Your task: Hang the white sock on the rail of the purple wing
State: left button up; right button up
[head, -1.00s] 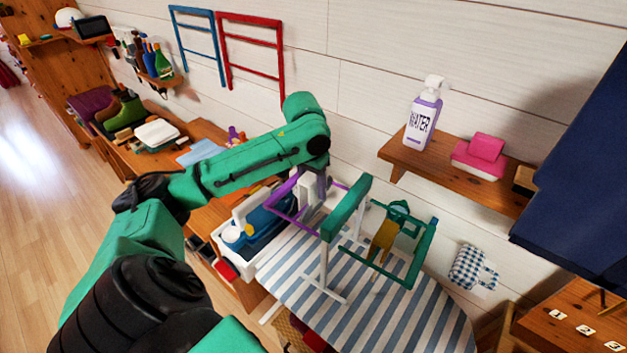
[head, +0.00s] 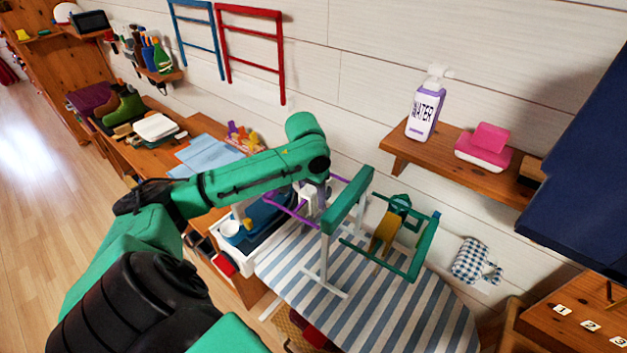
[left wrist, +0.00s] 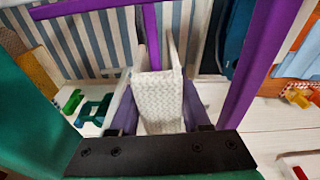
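My left gripper (head: 320,188) is at the purple wing (head: 287,209) of the small drying rack, which stands on a striped ironing board. In the left wrist view the white sock (left wrist: 158,100) is a knitted piece between the two fingers (left wrist: 160,108), which seem to touch both its sides. A purple rail (left wrist: 150,38) runs in between the sock's two hanging flaps, so the sock looks draped astride it. In the head view only a little of the sock (head: 308,196) shows beside the gripper. My right gripper is out of view.
The rack's green wing (head: 412,273) carries a mustard cloth (head: 384,233). A white crate (head: 238,262) stands left of the ironing board (head: 400,318). Dark blue cloth hangs at far right.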

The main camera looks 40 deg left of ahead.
pick_arm(q)
jog(key=o, duration=0.5)
jog(key=shift+r, duration=0.4)
notch_tip(320, 180, up, 14)
jog(key=s, duration=0.2)
jog(key=shift+f+b, duration=0.15)
jog(key=shift+b, duration=0.15)
